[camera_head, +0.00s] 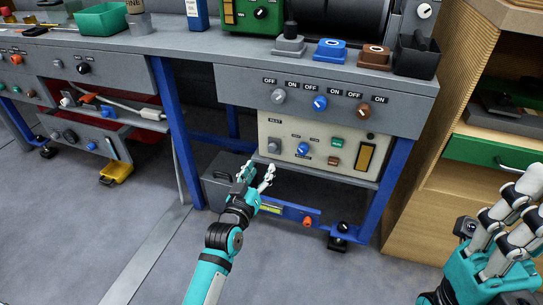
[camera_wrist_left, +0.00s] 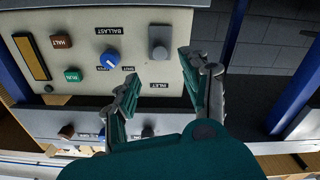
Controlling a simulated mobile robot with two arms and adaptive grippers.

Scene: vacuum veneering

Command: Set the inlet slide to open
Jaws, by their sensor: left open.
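The inlet slide appears as a grey knob-like piece (camera_head: 274,145) at the left of the cream panel under the bench. It shows as a grey post (camera_wrist_left: 158,42) beside the INLET label in the left wrist view, which is upside down. Its setting cannot be read. My left gripper (camera_head: 258,172) is open and empty, just below and left of the slide in the head view. In the left wrist view its fingertips (camera_wrist_left: 160,66) spread to either side of the slide's line, apparently short of it. My right gripper (camera_head: 515,205) is at the right edge, its fingers partly cut off.
A blue BALLAST knob (camera_head: 302,149), green RUN button (camera_head: 337,142) and brown HALT button (camera_head: 333,160) share the panel. Above is a grey fascia (camera_head: 330,88) with OFF/ON knobs. A blue bench leg (camera_head: 180,135) stands left; a wooden cabinet (camera_head: 440,195) stands right.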

